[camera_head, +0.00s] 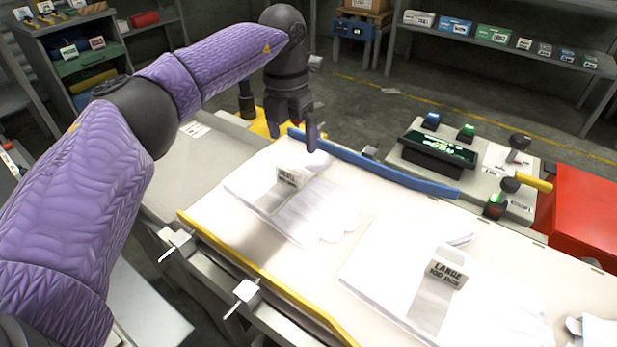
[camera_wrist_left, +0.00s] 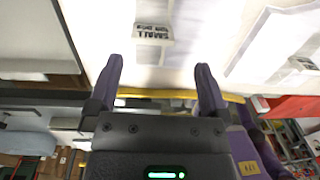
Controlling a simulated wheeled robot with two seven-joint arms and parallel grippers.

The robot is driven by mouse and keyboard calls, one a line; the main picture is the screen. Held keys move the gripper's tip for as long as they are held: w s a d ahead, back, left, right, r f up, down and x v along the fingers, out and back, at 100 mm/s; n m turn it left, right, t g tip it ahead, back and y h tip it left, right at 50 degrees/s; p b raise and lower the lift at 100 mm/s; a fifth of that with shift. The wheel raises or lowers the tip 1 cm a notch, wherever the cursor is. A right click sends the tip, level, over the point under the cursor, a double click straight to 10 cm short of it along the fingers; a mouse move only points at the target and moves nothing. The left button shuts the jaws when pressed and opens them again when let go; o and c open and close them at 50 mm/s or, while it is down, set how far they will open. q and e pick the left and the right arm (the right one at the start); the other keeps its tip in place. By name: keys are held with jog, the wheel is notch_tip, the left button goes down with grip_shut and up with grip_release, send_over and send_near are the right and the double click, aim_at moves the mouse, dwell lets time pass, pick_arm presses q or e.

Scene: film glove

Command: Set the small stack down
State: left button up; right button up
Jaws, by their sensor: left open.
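The small stack (camera_head: 318,215) is a pile of flat white film gloves lying on the pale tabletop, with a band and a small upright label (camera_head: 293,178). My left gripper (camera_head: 293,138) hangs fingers down above the table's far side, just behind that label. In the left wrist view, the fingers (camera_wrist_left: 158,75) are wide apart with nothing between them. There the "SMALL" label (camera_wrist_left: 153,34) shows beyond the fingertips, apart from them. My right gripper is not in view.
A white stack labelled "LARGE" (camera_head: 447,268) lies to the right on the table. A blue rail (camera_head: 380,168) edges the far side and a yellow rail (camera_head: 255,275) the near side. A control panel (camera_head: 437,153) and a red bin (camera_head: 588,215) stand at the right.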

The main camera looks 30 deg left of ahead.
aim_at(288, 169)
pick_arm(q)
jog(key=shift+y, duration=0.3)
jog(key=f+b, duration=0.1)
jog(key=f, duration=0.2)
jog(key=f+b, duration=0.2)
jog(key=f, duration=0.1)
jog(key=s+f+b, duration=0.1)
jog(key=f+b, duration=0.1)
jog(key=f, duration=0.1)
jog(key=shift+a+f, duration=0.15)
jog(key=shift+a, duration=0.15)
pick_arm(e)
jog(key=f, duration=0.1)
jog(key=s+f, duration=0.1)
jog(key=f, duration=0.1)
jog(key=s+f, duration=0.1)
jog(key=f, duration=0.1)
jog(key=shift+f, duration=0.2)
pick_arm(q)
jog(key=shift+c, duration=0.3)
